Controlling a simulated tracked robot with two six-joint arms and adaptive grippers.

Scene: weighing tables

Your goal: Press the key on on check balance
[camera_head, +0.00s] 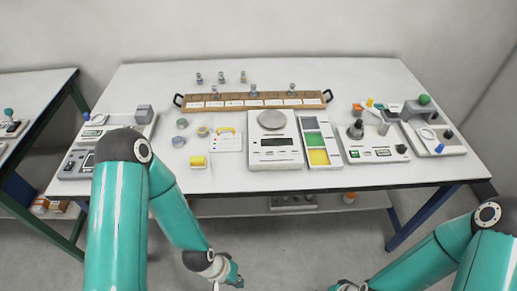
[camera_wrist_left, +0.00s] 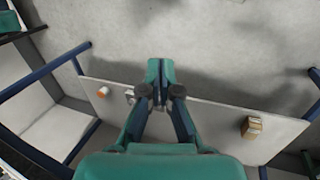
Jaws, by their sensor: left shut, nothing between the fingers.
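No label is readable, so I cannot tell for sure which device is the check balance. A white balance (camera_head: 274,155) with a round grey pan and a dark display stands mid-table. Another white device (camera_head: 375,153) with a green display and a grey knob stands to its right. My left gripper (camera_wrist_left: 160,72) is shut and empty, low in front of the table and apart from every device. Its hand shows at the bottom of the head view.
A wooden rack (camera_head: 253,102) with black handles lies behind the balance. A tray with coloured panels (camera_head: 318,157) stands beside it. More devices stand at the table's left and right ends. The lower shelf (camera_wrist_left: 215,115) carries a small box (camera_wrist_left: 251,127) and an orange jar (camera_wrist_left: 103,92).

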